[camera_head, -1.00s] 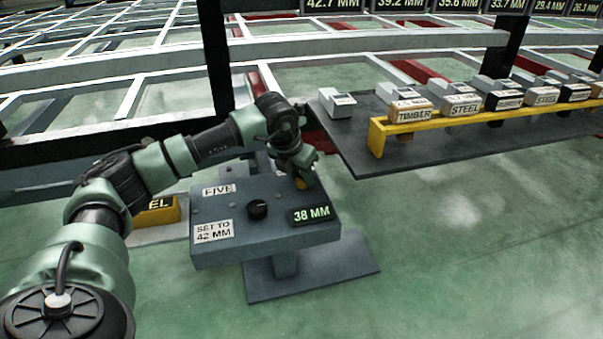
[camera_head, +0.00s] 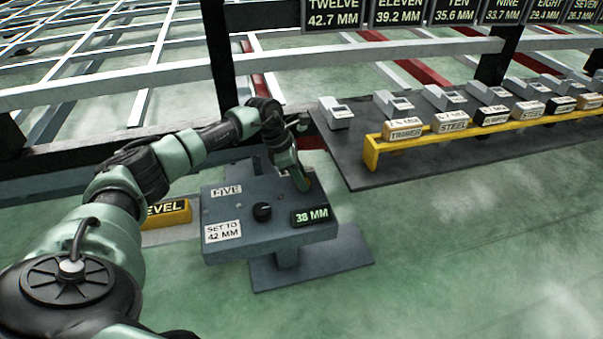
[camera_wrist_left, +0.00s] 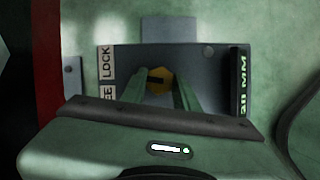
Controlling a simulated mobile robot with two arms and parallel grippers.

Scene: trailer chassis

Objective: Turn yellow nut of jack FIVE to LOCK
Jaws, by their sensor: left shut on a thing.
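The jack FIVE panel (camera_head: 275,228) is a dark grey box with a FIVE label, a "SET TO 42 MM" label, a black knob (camera_head: 262,212) and a display (camera_head: 310,216) reading 38 MM. My left gripper (camera_head: 303,184) reaches down onto its back right part and hides most of the nut in the head view. In the left wrist view the yellow nut (camera_wrist_left: 155,79) with a dark slot lies between the fingertips of my left gripper (camera_wrist_left: 162,84), which is shut on it. A LOCK label (camera_wrist_left: 105,62) and a partly hidden FREE label (camera_wrist_left: 107,92) are beside it. My right gripper is not in view.
A dark bench (camera_head: 352,170) on the right carries several grey gauges and a yellow rack (camera_head: 372,155) of labelled blocks. A yellow LEVEL block (camera_head: 167,214) is left of the jack. Chassis beams (camera_head: 110,92) run behind. Green floor is free in front.

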